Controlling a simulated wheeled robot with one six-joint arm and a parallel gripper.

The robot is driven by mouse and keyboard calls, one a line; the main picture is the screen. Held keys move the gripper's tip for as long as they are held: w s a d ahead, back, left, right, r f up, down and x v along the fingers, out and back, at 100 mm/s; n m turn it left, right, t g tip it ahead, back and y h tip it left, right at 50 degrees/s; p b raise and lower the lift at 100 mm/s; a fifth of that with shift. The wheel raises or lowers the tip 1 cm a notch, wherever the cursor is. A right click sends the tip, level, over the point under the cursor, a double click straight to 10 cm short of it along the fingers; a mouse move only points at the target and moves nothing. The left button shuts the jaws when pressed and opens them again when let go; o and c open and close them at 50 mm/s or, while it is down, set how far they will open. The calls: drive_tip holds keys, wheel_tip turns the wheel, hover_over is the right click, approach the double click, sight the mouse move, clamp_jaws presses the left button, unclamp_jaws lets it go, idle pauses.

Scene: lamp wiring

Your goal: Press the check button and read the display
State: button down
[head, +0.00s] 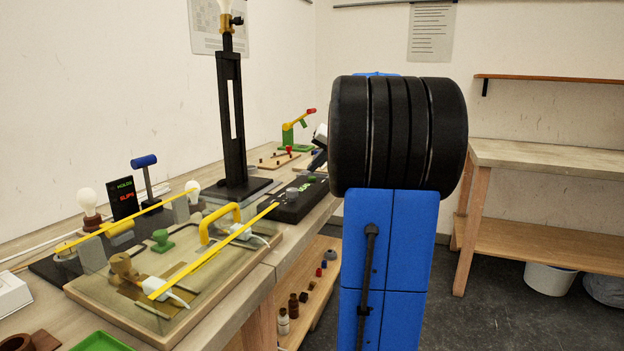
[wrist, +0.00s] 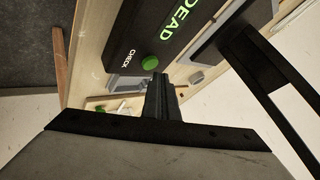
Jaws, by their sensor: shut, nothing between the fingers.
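A black box (wrist: 125,45) has a white CHECK label (wrist: 127,59) and a round green check button (wrist: 150,62), both in the wrist view. Its display (wrist: 185,15) reads DEAD in green letters. The same box (head: 288,212) lies on the bench in the head view, right of the lamp stand's base. My gripper (wrist: 160,78) is shut and empty, its tips beside the green button in the picture. I cannot tell whether they touch it. In the head view my arm hides most of the gripper.
A tall black lamp stand (head: 230,120) rises close to the box. It also shows in the wrist view (wrist: 275,85). A wooden board with a clear cover (head: 185,270) and yellow strips stands in front. A black sign (head: 123,199) reads HOLDS and SLIPS.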

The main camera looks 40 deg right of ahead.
sight(315, 180)
drive_tip(key=shift+r, duration=0.1)
drive_tip(key=shift+r, duration=2.4)
